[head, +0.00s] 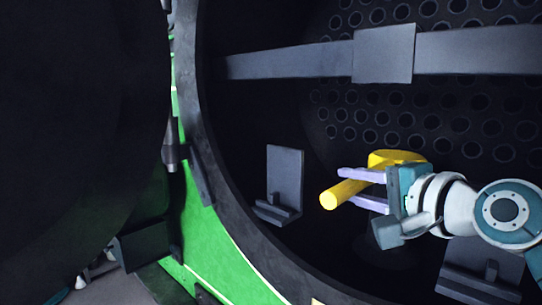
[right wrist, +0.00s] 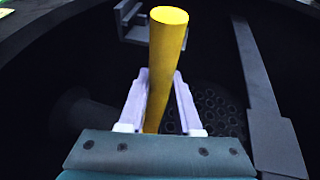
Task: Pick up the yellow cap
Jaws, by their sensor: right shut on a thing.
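The yellow cap (head: 398,157) is in the right half of the head view, inside the dark round opening. It has a round plate-like end and a thick yellow rod whose free end (head: 330,200) points to the lower left. My right gripper (head: 350,186) is shut on the rod, with its pale purple fingers on either side of it. In the right wrist view the yellow rod (right wrist: 167,40) stands up between the two fingers (right wrist: 160,80); the round end is not visible there. My left gripper is not in view.
A grey beam (head: 300,62) crosses the opening above the cap, before a plate full of holes (head: 400,98). Two grey brackets (head: 286,172) (head: 482,262) sit low in the opening. The dark rim (head: 232,208) and a big dark door-like disc (head: 80,100) lie to the left.

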